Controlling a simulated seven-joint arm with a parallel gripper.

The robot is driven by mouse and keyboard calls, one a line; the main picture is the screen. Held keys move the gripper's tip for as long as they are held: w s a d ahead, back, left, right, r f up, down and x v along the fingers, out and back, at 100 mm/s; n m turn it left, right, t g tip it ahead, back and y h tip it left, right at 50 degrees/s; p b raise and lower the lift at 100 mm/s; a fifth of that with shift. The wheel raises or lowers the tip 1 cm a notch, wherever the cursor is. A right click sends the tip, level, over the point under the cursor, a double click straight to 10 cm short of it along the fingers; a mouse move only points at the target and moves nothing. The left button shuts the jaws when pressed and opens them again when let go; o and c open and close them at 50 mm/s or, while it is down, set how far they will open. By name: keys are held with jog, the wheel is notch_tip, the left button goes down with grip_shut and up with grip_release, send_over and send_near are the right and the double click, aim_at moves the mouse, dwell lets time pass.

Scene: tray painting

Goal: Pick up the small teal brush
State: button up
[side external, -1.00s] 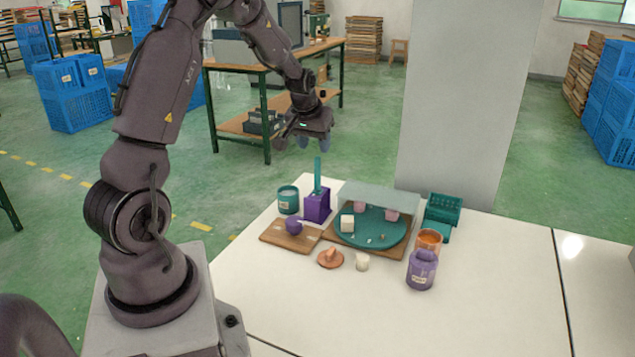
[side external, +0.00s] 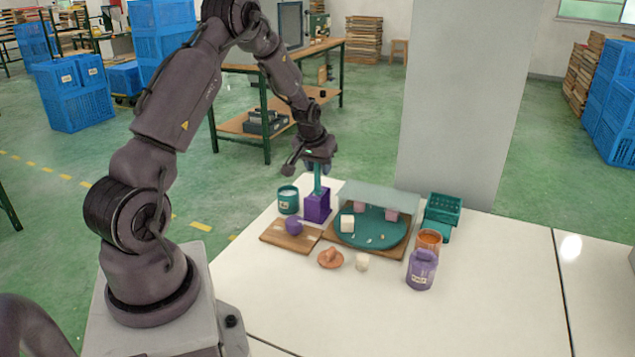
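The small teal brush (side external: 317,181) stands upright in a purple holder (side external: 316,206) at the back left of the work area. Only its handle shows above the holder; its lower end is hidden inside. My gripper (side external: 318,165) points down right over the top of the handle, and the handle's upper end is hidden by it. The fingers are too small and dark to tell whether they touch the handle or are closed on it.
A teal jar (side external: 288,200) stands close left of the holder. A wooden board (side external: 275,238) with a purple lump lies in front. The white table's front is clear.

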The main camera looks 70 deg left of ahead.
grip_shut()
